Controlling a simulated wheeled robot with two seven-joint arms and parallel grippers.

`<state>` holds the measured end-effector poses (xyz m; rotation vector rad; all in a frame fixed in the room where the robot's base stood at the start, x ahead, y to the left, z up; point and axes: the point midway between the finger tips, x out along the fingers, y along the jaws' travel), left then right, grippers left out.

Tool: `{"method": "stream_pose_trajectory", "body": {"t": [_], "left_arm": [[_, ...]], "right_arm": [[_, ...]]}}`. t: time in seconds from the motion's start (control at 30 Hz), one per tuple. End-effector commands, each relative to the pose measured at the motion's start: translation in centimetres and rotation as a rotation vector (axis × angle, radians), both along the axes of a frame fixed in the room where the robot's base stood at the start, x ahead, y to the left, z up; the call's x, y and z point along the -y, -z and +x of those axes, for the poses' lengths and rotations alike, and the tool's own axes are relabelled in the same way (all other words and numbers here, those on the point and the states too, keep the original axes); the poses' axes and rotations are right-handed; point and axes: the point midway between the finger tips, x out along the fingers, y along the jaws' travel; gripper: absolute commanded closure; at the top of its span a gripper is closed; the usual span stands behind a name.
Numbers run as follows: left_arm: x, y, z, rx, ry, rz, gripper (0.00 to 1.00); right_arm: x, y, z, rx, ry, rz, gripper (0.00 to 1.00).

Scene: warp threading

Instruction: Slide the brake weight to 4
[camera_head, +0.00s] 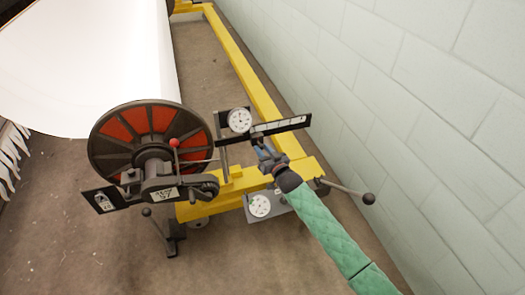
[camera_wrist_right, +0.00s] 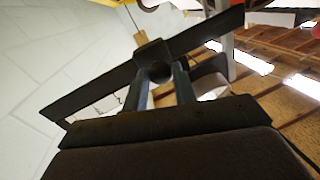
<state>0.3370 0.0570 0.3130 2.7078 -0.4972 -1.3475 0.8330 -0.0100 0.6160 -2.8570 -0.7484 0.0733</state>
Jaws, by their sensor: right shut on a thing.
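The brake weight (camera_wrist_right: 152,54) is a dark block around a dark flat beam (camera_wrist_right: 95,92), with a round knob facing my right wrist camera. My right gripper (camera_wrist_right: 161,80) is shut on that knob, one finger on each side. In the head view the beam (camera_head: 283,125) runs beside a white round dial (camera_head: 239,120), and my right gripper (camera_head: 262,150) reaches it from below right. The weight sits near the dial end of the beam, partly hidden by the fingers. The beam's scale marks are too small to read. My left gripper is not in view.
A big wheel with red panels (camera_head: 150,122) stands left of the beam, with a red-knobbed lever (camera_head: 174,143) in front. A yellow frame (camera_head: 240,62) runs back along a pale block wall (camera_head: 390,80). A second dial (camera_head: 260,205) and a black-knobbed lever (camera_head: 368,198) lie close to my right arm.

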Motion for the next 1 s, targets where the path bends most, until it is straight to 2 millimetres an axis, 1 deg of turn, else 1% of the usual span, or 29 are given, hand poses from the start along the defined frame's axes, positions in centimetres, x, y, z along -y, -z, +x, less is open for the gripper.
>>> {"method": "stream_pose_trajectory", "body": {"t": [0.13,0.17,0.2,0.23,0.4,0.6,0.7,0.8,1.0], "left_arm": [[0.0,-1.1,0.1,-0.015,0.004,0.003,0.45],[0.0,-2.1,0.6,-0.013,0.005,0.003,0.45],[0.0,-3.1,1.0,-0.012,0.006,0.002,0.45],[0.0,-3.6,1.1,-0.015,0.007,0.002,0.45],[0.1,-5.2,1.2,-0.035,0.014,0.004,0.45],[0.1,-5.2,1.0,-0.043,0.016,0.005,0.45],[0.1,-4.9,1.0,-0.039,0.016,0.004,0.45],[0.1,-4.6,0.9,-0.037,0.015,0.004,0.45],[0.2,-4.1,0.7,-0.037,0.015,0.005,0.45]], "right_arm": [[2.4,-0.2,0.8,0.002,0.004,-0.005,1.0],[3.0,-0.2,1.0,0.002,0.004,-0.006,1.0],[4.0,-0.2,1.3,0.002,0.005,-0.007,1.0],[4.7,-0.2,1.6,0.001,0.005,-0.006,1.0],[9.3,-0.2,3.1,0.002,0.005,-0.007,1.0],[14.2,-0.1,4.7,0.003,0.004,-0.006,1.0],[16.1,-0.1,5.3,0.002,0.003,-0.005,1.0],[17.5,-0.1,5.7,0.003,0.003,-0.004,1.0],[19.0,-0.1,6.2,0.002,0.002,-0.001,1.0]]}}
